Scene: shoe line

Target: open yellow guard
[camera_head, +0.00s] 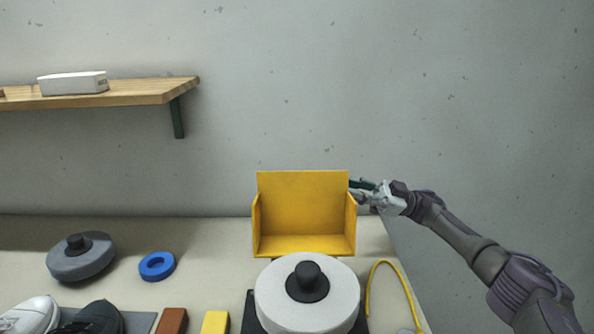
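The yellow guard (303,204) stands behind a white round wheel (275,297) near the middle of the bench. It shows a tall back panel, two side walls and a floor, and its front and top are open to view. My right gripper (360,190) is at the guard's upper right edge, beside the right wall. Its fingers are small and partly overlapped there, so I cannot tell whether they touch or grip the guard. My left gripper is not in view.
A grey disc with a black knob (84,259) and a blue ring (157,266) lie on the bench at left. Shoes, a brown block (172,321) and a yellow block (215,322) are in front. A yellow cable (373,275) curves at right. A wooden shelf (140,93) hangs upper left.

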